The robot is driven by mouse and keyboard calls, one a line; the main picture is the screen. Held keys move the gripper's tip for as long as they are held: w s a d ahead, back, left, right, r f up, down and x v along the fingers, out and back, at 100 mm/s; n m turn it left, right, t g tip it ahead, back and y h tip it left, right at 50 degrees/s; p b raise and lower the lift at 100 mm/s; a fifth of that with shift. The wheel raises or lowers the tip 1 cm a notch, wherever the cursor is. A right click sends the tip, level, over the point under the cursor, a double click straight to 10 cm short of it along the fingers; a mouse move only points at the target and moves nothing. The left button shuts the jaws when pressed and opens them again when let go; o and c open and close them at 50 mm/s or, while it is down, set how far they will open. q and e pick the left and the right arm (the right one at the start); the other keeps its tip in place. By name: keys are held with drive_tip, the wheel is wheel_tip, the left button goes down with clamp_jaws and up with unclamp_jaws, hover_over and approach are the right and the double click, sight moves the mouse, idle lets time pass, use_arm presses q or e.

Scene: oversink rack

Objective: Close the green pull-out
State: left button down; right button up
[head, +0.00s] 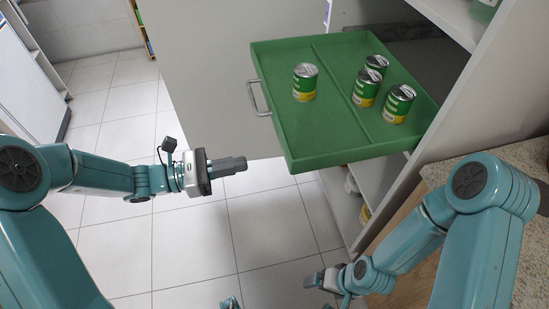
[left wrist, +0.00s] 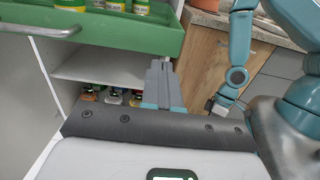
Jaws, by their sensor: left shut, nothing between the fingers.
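The green pull-out (head: 325,140) is a flat tray drawn well out of the cabinet on the right. It carries several green and yellow cans and has a metal handle (head: 259,98) on its left front side. The pull-out (left wrist: 120,34) and its handle (left wrist: 40,30) also show at the upper left of the left wrist view. My left gripper (head: 240,164) is shut and empty, left of and apart from the tray, below the handle in the picture. My right gripper (head: 314,281) is low near the bottom; its fingers are too small to judge.
A can (head: 305,82) stands alone in the tray's left part; others stand in its right part. A large white panel (head: 200,60) stands behind the handle. Shelves (left wrist: 100,68) with small jars lie below the tray. A counter (head: 520,155) is at the right. Tiled floor is free at left.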

sight(286, 156)
use_arm(q)
drive_tip(key=x, duration=0.6)
drive_tip(key=shift+w+d+f, duration=0.1)
drive_tip(key=shift+w+d, duration=0.05)
drive_tip(key=shift+d, duration=0.2)
drive_tip(key=shift+w+d, duration=0.15)
drive_tip(key=shift+d, duration=0.45)
drive_tip(key=shift+w+d, duration=0.15)
drive_tip(key=shift+d, duration=0.15)
drive_tip(key=shift+a, duration=0.1)
